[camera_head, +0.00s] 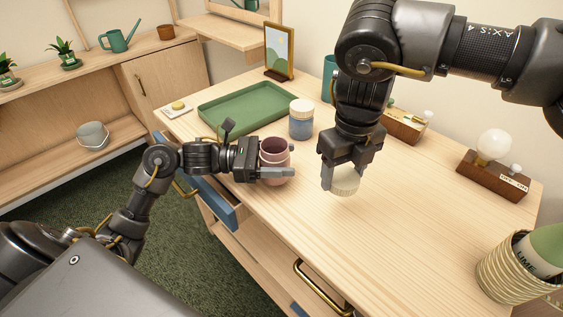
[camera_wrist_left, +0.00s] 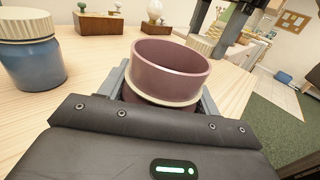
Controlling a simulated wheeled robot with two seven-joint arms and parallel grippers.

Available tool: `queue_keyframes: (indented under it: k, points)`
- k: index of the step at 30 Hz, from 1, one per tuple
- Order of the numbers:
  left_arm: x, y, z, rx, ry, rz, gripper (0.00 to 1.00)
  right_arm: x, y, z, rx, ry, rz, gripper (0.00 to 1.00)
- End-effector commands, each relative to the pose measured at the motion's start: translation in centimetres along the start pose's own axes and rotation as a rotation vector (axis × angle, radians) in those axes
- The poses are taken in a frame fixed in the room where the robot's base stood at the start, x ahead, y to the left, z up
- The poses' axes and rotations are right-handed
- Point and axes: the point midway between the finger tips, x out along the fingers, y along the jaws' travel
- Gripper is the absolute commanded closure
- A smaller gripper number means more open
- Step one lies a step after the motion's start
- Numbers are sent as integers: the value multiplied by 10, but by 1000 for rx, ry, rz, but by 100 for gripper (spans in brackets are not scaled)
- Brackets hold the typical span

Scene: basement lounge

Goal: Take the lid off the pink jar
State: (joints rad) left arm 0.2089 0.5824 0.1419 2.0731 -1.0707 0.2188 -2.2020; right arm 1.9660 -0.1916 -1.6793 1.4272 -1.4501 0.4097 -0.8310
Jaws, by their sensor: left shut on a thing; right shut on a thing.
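The pink jar (camera_head: 274,148) stands upright on the table near its front left edge, with its mouth open and no lid on it. My left gripper (camera_head: 276,173) is shut around the jar's body; the jar (camera_wrist_left: 170,70) also shows between the fingers in the left wrist view. My right gripper (camera_head: 341,178) is shut on the cream ribbed lid (camera_head: 345,184), to the right of the jar and apart from it. Whether the lid touches the table is hard to tell.
A blue jar with a cream lid (camera_head: 301,121) stands just behind the pink jar. A green tray (camera_head: 240,103) lies at the back left. A lamp on a wooden base (camera_head: 492,182) and a striped container (camera_head: 512,272) stand at right. The table's front middle is clear.

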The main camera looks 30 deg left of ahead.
Motion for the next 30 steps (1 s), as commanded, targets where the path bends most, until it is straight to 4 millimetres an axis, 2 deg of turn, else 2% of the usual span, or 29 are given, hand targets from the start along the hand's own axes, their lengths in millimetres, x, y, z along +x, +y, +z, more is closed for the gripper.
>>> queue_keyframes:
  k: [5,18,19,24,30]
  points:
    - [0,0,-14,1,-3,1,100,-5,0,0,0,0,0,67]
    - [0,0,-20,4,-2,1,100,3,0,0,0,0,0,67]
    - [0,0,-19,3,-1,1,35,2,0,0,0,0,0,67]
    - [0,0,-18,2,-1,1,15,1,0,0,0,0,0,67]
    - [0,0,-18,2,-1,1,15,1,0,0,0,0,0,67]
